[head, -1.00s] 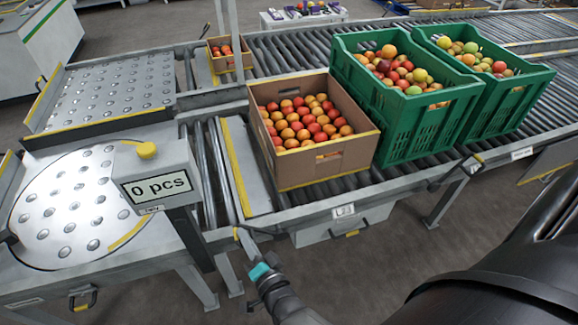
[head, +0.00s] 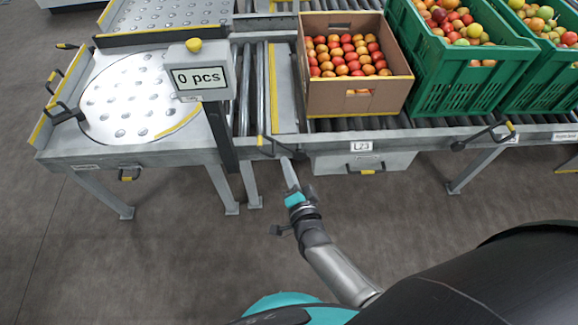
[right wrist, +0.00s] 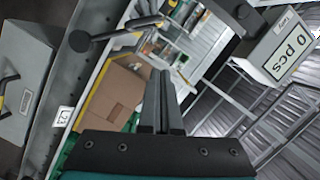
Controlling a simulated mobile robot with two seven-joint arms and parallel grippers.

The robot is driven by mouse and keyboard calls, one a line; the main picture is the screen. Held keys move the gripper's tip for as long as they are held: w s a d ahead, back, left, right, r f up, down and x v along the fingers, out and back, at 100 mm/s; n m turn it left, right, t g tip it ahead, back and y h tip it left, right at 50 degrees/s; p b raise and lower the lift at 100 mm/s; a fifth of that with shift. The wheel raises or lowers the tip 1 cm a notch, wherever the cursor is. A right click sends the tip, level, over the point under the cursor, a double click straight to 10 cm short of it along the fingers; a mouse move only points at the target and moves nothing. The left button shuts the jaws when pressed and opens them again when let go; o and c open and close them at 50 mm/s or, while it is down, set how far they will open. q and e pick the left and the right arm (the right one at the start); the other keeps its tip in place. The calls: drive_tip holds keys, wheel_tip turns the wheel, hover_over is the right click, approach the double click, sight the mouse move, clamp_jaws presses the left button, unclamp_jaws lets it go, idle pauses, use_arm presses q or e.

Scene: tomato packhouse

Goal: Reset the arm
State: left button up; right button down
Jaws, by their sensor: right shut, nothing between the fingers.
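My right gripper (head: 287,165) is shut and empty. In the head view it points up the picture, near the front edge of the conveyor, below the yellow-marked lever (head: 270,142) and left of the L23 label (head: 361,146). In the right wrist view its two fingers (right wrist: 162,90) lie together with nothing between them. My left gripper is not in view.
A cardboard box (head: 356,98) of red-orange fruit and green crates (head: 455,85) stand on the conveyor. The display post reading 0 pcs (head: 201,82) stands left of the gripper, beside a round ball table (head: 140,97). The floor (head: 180,265) in front is clear.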

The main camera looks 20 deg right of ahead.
idle(0.6)
drive_tip(key=s+d+f+n+g+y, duration=0.1)
drive_tip(key=s+f+n+g, duration=0.25)
drive_tip(key=s+f, duration=0.35)
drive_tip(key=s+d+f+n+g, duration=0.1)
drive_tip(key=s+f+n+g, duration=0.25)
drive_tip(key=f, duration=0.55)
drive_tip(key=s+d+f+n+g, duration=0.2)
drive_tip(key=s+d+f, duration=0.1)
drive_tip(key=s, duration=0.4)
drive_tip(key=s+d+f+n+g, duration=0.2)
drive_tip(key=s+f+n+g, duration=0.1)
drive_tip(key=s, duration=0.5)
drive_tip(key=s+d+f+n+g+h, duration=0.1)
drive_tip(key=s+d+f+n+g, duration=0.1)
drive_tip(key=s, duration=0.5)
wheel_tip(320, 180, down, 2)
drive_tip(key=shift+s+d+f+n+g, duration=0.25)
drive_tip(key=shift+d+n, duration=0.25)
drive_tip(key=shift+d, duration=0.35)
